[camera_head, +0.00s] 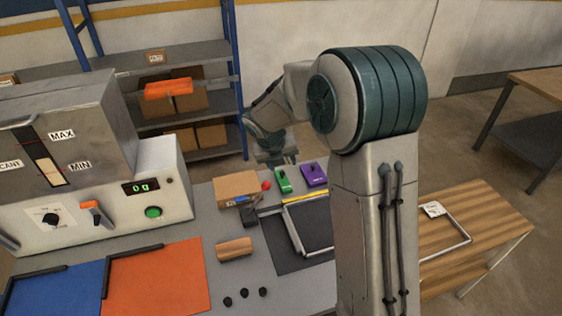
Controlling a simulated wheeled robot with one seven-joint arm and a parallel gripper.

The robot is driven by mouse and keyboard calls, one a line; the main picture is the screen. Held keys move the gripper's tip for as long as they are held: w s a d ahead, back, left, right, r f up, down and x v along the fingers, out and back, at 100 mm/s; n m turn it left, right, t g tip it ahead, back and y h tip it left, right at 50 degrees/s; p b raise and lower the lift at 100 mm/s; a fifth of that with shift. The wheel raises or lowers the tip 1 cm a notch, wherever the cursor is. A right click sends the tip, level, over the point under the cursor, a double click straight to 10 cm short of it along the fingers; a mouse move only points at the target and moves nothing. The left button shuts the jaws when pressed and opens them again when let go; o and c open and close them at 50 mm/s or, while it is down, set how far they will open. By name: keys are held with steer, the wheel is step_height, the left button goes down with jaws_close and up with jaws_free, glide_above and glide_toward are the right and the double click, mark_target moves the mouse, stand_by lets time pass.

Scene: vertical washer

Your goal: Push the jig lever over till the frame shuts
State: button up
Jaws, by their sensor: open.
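The jig (283,259) is a dark plate on the grey bench, with a pale frame (293,233) on it and a yellow strip along its back edge. My arm hides its right part, and I cannot tell whether the frame is shut. A small red knob (266,186), apparently the lever's end, shows at the jig's back left corner, near dark metal parts. My gripper (290,160) is small in view, open and empty. It hangs pointing down, behind and above the red knob, apart from it.
A cardboard box (236,187) stands left of the knob. A green item (283,181) and a purple item (314,175) lie behind the jig. A control box (145,190) stands left; a shelf rack (190,55) stands behind.

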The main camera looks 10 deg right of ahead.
steer(key=b+v, duration=0.2)
steer(key=v, duration=1.1)
steer(key=shift+r, duration=0.35)
steer(key=shift+s+a, duration=0.1)
steer(key=shift+s, duration=0.05)
